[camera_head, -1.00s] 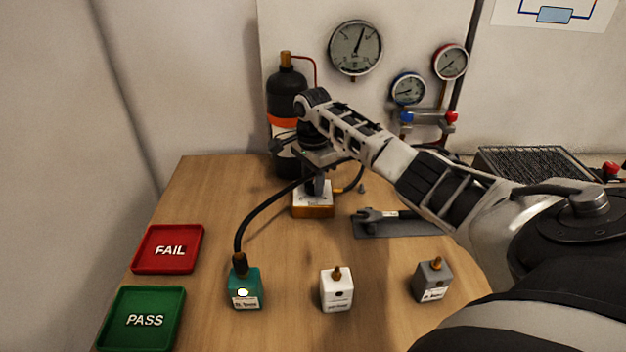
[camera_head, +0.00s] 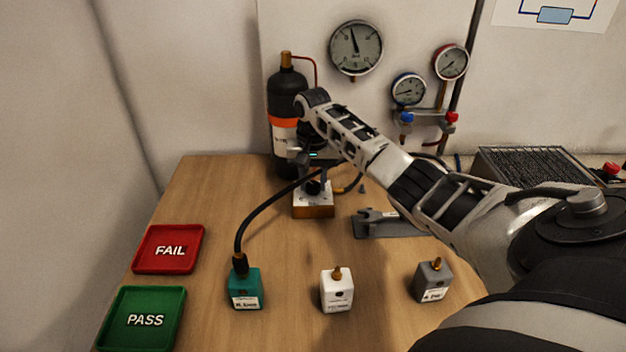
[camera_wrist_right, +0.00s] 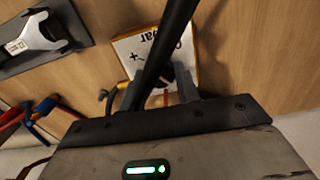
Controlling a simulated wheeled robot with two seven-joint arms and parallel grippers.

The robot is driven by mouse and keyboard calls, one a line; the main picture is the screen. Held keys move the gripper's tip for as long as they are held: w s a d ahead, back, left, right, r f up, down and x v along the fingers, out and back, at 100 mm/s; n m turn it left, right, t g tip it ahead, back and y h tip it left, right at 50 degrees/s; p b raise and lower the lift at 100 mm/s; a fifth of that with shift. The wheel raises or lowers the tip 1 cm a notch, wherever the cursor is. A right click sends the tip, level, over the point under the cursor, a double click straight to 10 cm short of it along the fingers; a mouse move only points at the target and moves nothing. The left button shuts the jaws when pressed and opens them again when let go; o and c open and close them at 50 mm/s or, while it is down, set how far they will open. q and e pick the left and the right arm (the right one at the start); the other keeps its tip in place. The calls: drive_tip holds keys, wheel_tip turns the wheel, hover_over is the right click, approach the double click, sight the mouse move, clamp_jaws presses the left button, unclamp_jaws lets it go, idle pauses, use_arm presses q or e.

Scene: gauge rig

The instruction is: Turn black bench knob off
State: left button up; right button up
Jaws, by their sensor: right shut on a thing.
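The black bench knob (camera_head: 313,187) sits on top of a small white box with an orange-brown base (camera_head: 313,207), in the middle of the table in the head view. My right gripper (camera_head: 315,179) reaches down over the box and is shut on the knob. In the right wrist view, the fingers of the gripper (camera_wrist_right: 160,92) stand at either side of the knob (camera_wrist_right: 166,76), which a black hose partly hides. My left gripper is not in view.
A black hose (camera_head: 262,209) arches from the box area to a teal block (camera_head: 245,290). A white block (camera_head: 337,291) and grey block (camera_head: 433,281) stand in front. A wrench (camera_head: 378,216) lies at right. Red (camera_head: 168,262) and green (camera_head: 136,335) trays are at left.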

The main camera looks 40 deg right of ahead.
drive_tip(key=n, duration=0.4)
drive_tip(key=shift+n, duration=0.4)
drive_tip(key=n, duration=1.3)
drive_tip(key=shift+n, duration=0.4)
drive_tip(key=o, duration=1)
drive_tip(key=shift+r, duration=0.1)
